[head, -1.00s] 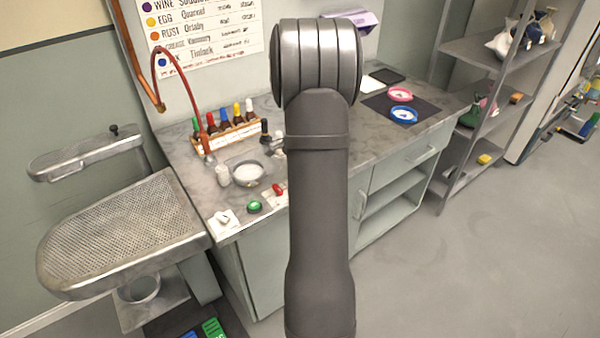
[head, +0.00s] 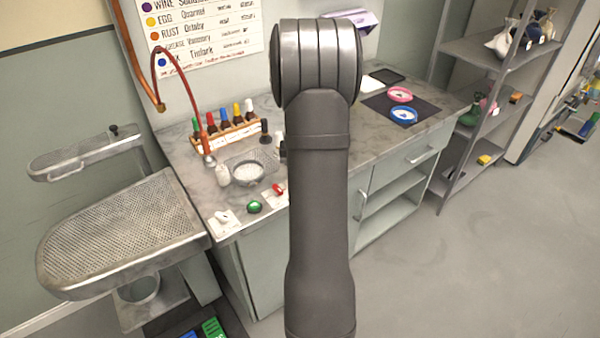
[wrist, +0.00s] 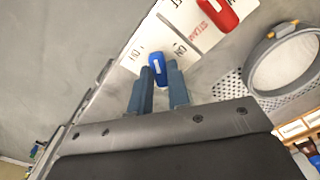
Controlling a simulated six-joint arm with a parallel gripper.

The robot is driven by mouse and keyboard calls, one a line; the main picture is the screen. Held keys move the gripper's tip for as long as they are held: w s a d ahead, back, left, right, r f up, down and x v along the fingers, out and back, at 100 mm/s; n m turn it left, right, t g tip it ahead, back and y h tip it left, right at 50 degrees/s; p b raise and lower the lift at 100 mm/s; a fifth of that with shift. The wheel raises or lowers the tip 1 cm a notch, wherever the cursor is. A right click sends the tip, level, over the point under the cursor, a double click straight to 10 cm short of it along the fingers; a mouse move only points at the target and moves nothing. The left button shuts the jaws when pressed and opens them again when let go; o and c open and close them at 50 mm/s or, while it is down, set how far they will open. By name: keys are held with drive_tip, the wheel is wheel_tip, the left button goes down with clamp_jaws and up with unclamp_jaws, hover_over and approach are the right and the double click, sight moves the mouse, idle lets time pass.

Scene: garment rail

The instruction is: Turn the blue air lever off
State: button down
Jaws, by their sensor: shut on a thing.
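In the wrist view the blue lever (wrist: 156,61) sits on a white plate with ON and OFF marks. My gripper (wrist: 160,75) has its two fingers on either side of the blue lever's near end and is shut on it. The lever stands between the two marks in the picture, with OFF to its left and ON to its upper right; its exact setting is hard to tell. In the head view my own arm hides the gripper and the blue lever.
A red lever (wrist: 218,12) marked STEAM is beside the blue one. A round bowl (wrist: 284,62) on a perforated base lies to the right. In the head view a green knob (head: 254,207) and a bottle rack (head: 232,135) stand on the worktop (head: 330,170).

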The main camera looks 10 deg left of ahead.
drive_tip(key=n, duration=0.7)
drive_tip(key=shift+r, duration=0.1)
idle(0.5)
drive_tip(key=c, duration=1.4)
unclamp_jaws()
drive_tip(key=shift+o, duration=0.2)
wheel_tip(320, 180, up, 17)
drive_tip(key=shift+r, duration=0.15)
wheel_tip(320, 180, down, 18)
drive_tip(key=shift+r, duration=0.25)
